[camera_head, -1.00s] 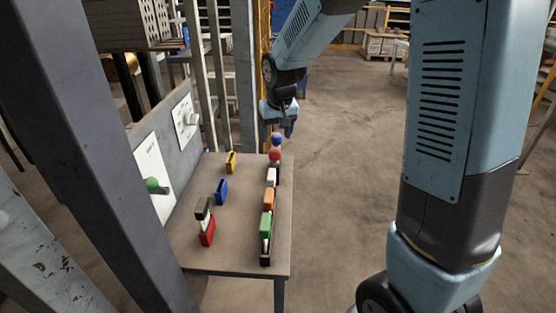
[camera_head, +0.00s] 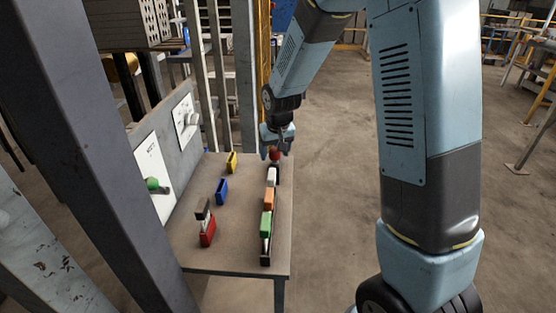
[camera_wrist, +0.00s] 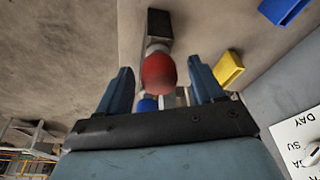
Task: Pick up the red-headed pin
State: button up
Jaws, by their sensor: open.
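The red-headed pin (camera_wrist: 158,74) shows in the wrist view between the two fingers of my gripper (camera_wrist: 160,88), its round red head toward the camera. In the head view the red head (camera_head: 274,154) is partly hidden under my gripper (camera_head: 277,148), at the far end of the row on the table. My gripper is open, with its fingers on either side of the red head and a gap on each side. I cannot tell how far the fingertips are above it. A blue-headed pin (camera_wrist: 147,104) shows just beyond the red head, mostly hidden by my gripper.
The table (camera_head: 236,258) also holds white, orange and green blocks (camera_head: 267,224) in the same row. Yellow, blue (camera_head: 221,191) and red blocks stand to the left. A wall panel with a green knob (camera_head: 153,184) borders the left side. Open floor lies right.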

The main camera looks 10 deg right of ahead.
jog(key=c, duration=1.1)
jog(key=shift+c, duration=0.2)
